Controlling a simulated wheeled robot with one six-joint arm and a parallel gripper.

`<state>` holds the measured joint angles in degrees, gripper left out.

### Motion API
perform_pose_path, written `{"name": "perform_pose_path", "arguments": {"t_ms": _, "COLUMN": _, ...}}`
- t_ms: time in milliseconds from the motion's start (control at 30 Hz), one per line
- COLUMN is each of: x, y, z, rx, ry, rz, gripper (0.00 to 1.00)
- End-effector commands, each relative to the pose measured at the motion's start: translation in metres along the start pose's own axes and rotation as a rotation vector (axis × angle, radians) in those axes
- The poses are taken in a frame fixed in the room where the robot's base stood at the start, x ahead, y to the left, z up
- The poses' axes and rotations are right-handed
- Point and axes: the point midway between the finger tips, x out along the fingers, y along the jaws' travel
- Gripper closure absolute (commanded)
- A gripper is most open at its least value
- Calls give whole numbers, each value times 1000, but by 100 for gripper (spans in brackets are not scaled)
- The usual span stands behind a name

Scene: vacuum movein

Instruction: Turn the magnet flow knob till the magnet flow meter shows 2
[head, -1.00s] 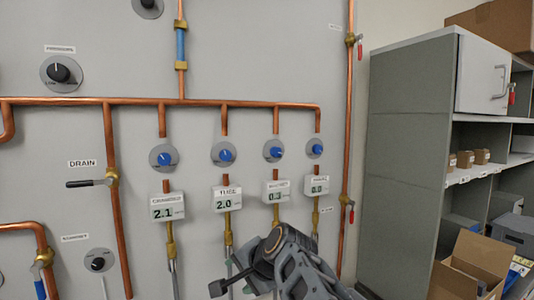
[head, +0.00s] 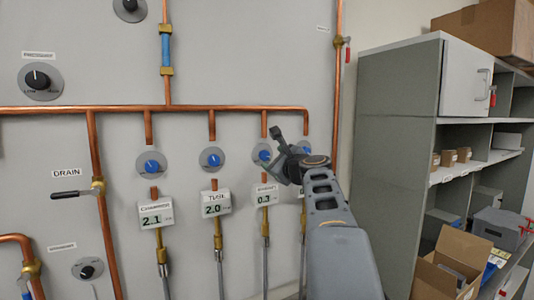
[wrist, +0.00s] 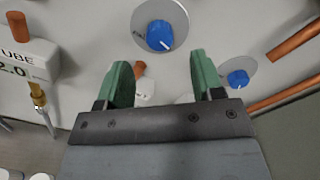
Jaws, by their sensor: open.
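The magnet flow knob (head: 262,153) is a blue knob on a grey round plate, third in a row along the wall panel. It also shows in the wrist view (wrist: 160,35), just beyond the fingertips, with its white mark toward the lower right. The magnet flow meter (head: 267,195) below it reads about 0.3. In the wrist view that meter is mostly hidden by my gripper. My gripper (wrist: 158,68) is open and empty. Its green fingers point at the knob, apart from it. In the head view my gripper (head: 278,150) is close to the knob's right side.
The tube knob (head: 211,160) is to the left, above its meter (head: 215,203) reading 2.0. The chamber meter (head: 156,214) reads 2.1. A fourth knob (wrist: 238,78) is close on the right. Copper pipes run along the panel; a shelf unit (head: 395,150) stands at right.

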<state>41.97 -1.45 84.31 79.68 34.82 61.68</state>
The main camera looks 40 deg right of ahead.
Motion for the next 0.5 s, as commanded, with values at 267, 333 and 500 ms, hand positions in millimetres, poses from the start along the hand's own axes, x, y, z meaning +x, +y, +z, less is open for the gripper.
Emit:
{"name": "perform_pose_path", "arguments": {"t_ms": 267, "x": 39, "y": -1, "z": 1, "rx": 0, "ry": 1, "rz": 2, "gripper": 39}}
{"name": "perform_pose_path", "arguments": {"t_ms": 333, "x": 44, "y": -1, "z": 1, "rx": -1, "ry": 0, "rz": 1, "gripper": 39}}
{"name": "perform_pose_path", "arguments": {"t_ms": 500, "x": 50, "y": 0, "z": 0, "rx": -2, "ry": 1, "rz": 0, "gripper": 39}}
